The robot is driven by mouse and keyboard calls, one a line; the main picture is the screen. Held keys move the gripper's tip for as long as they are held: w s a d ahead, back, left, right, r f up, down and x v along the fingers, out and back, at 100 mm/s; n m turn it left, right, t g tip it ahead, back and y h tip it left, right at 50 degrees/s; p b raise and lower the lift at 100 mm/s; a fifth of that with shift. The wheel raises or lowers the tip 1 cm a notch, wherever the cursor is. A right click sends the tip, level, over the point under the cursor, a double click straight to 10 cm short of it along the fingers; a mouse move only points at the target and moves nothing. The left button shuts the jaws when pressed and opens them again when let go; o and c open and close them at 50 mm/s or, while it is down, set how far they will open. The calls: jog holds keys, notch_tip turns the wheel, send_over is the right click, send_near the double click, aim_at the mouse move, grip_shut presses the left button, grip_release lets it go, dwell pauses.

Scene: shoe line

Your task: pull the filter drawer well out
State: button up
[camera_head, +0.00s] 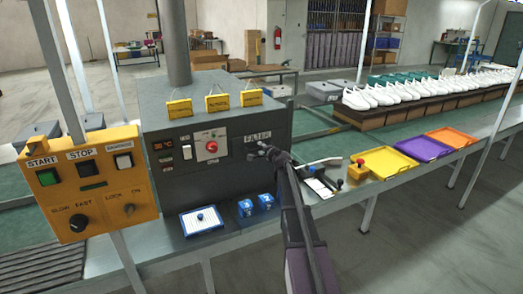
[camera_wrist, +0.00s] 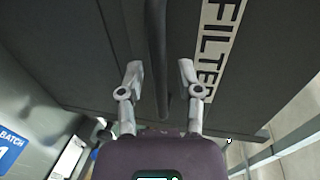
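The filter drawer is in the front of the dark grey cabinet (camera_head: 215,110), under a white FILTER label (camera_head: 257,137). The label also shows large in the wrist view (camera_wrist: 215,50). The drawer looks flush with the cabinet front, though my arm hides much of it in the head view. A dark bar handle (camera_wrist: 156,35) runs between the two fingers of my gripper (camera_wrist: 161,70) in the wrist view. The fingers are apart, one on each side of the bar, with gaps showing. My gripper (camera_head: 258,151) is at the cabinet front in the head view.
Blue boxes (camera_head: 256,204) and a blue-and-white tray (camera_head: 201,220) stand on the bench below the cabinet. A clipboard (camera_head: 320,187) and yellow tray (camera_head: 385,162) lie to the right. A yellow control panel (camera_head: 85,183) stands left. The aisle floor in front is clear.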

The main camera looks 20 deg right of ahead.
grip_shut()
jog(key=shift+s, duration=0.1)
jog(key=f+v, duration=0.2)
jog(key=v, duration=0.8)
jog(key=s+f+v, duration=0.1)
jog(key=f+v, duration=0.1)
jog(key=v, duration=0.8)
jog(key=shift+s, duration=0.2)
jog(key=shift+o, duration=1.5)
grip_release()
